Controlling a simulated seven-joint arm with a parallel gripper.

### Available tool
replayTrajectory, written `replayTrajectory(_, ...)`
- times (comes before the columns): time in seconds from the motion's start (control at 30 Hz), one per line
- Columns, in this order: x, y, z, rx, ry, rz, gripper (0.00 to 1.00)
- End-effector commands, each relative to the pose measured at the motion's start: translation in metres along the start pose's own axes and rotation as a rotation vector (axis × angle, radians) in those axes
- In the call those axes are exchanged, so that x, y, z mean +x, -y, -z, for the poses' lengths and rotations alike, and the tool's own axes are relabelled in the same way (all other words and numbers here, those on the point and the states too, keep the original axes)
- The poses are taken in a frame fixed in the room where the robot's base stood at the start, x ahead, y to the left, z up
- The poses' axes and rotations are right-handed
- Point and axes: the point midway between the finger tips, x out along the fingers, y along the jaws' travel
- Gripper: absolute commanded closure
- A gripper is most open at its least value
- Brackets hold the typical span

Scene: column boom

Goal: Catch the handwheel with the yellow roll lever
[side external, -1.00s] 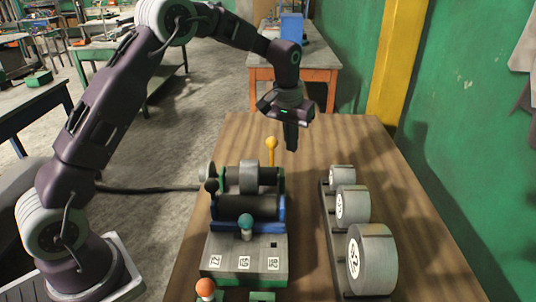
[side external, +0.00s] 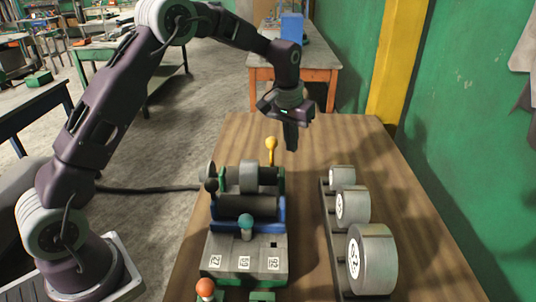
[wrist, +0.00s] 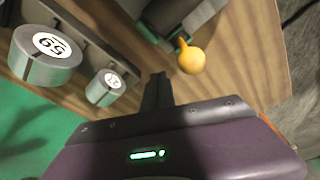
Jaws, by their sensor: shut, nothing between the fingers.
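The yellow roll lever (side external: 271,150) stands upright at the far right corner of the roller machine, with a round ball on top. Its ball also shows in the wrist view (wrist: 191,59), to the right of my fingertips. A grey wheel (side external: 248,177) sits on the machine's rear shaft, left of the lever, and a dark disc (side external: 209,173) is at the shaft's left end. I cannot tell which of them is the handwheel. My gripper (side external: 291,148) is shut and empty, pointing down just right of the lever and apart from it. Its fingertips show in the wrist view (wrist: 157,80).
The machine also has a teal knob (side external: 246,222), a black knob (side external: 211,186) and a numbered plate (side external: 244,263). An orange knob (side external: 205,288) is in front. A rack (side external: 328,225) of numbered grey cylinders (side external: 373,258) stands to the right. The tabletop behind is clear.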

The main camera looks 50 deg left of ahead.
Motion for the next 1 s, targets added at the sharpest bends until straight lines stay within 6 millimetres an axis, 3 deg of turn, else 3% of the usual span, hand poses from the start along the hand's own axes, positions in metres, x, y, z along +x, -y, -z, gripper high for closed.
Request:
replayTrajectory(0.47, 0.000, 0.000, 0.000, 0.000, 0.000, 0.000, 1.00)
replayTrajectory(1.0, 0.001, 0.018, -0.011, -0.001, 0.000, 0.000, 1.00)
